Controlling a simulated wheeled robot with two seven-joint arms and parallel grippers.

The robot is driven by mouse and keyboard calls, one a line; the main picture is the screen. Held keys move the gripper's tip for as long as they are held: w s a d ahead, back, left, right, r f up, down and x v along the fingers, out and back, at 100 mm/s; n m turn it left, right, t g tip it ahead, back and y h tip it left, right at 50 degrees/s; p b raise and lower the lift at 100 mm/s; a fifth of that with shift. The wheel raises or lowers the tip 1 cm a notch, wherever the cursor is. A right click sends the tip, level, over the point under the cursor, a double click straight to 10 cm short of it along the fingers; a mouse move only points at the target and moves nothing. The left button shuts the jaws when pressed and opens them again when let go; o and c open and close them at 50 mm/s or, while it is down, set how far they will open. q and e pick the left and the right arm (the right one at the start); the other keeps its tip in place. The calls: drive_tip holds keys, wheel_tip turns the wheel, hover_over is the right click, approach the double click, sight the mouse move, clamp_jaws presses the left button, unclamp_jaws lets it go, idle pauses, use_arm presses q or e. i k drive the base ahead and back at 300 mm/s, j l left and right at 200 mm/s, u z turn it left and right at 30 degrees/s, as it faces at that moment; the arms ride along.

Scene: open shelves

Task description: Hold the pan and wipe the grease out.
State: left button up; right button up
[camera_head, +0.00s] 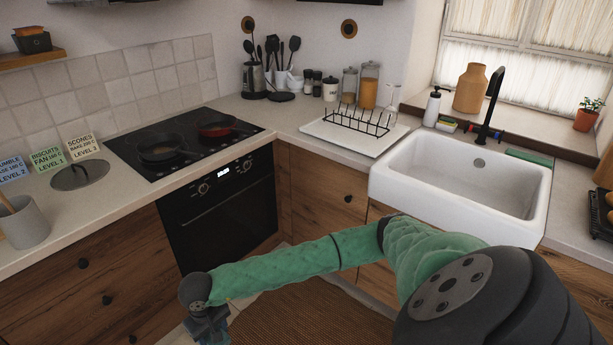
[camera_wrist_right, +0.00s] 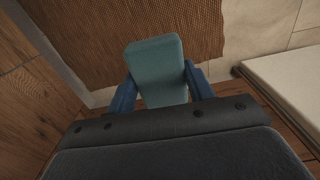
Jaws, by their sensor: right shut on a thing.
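A dark pan (camera_head: 160,148) sits on the black hob (camera_head: 183,160), with a red pan (camera_head: 215,128) to its right. My right arm crosses the lower part of the head view, and my right gripper (camera_head: 207,328) is at the bottom edge, low in front of the cabinets and away from the pans. In the right wrist view its blue fingers are shut on a teal sponge-like block (camera_wrist_right: 157,66), held above the floor. The block is not visible in the head view. I cannot see grease inside the dark pan. My left gripper is not in view.
A round lid (camera_head: 80,174) and a utensil crock (camera_head: 24,222) stand on the left counter near recipe cards. A wire rack (camera_head: 358,118) and a white sink (camera_head: 465,185) are to the right. A brown mat (camera_head: 310,318) covers the floor below.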

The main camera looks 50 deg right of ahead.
sight(217, 125)
drive_tip(key=i+l+z, duration=0.5)
drive_tip(key=i+z, duration=0.15)
drive_tip(key=i, duration=0.35)
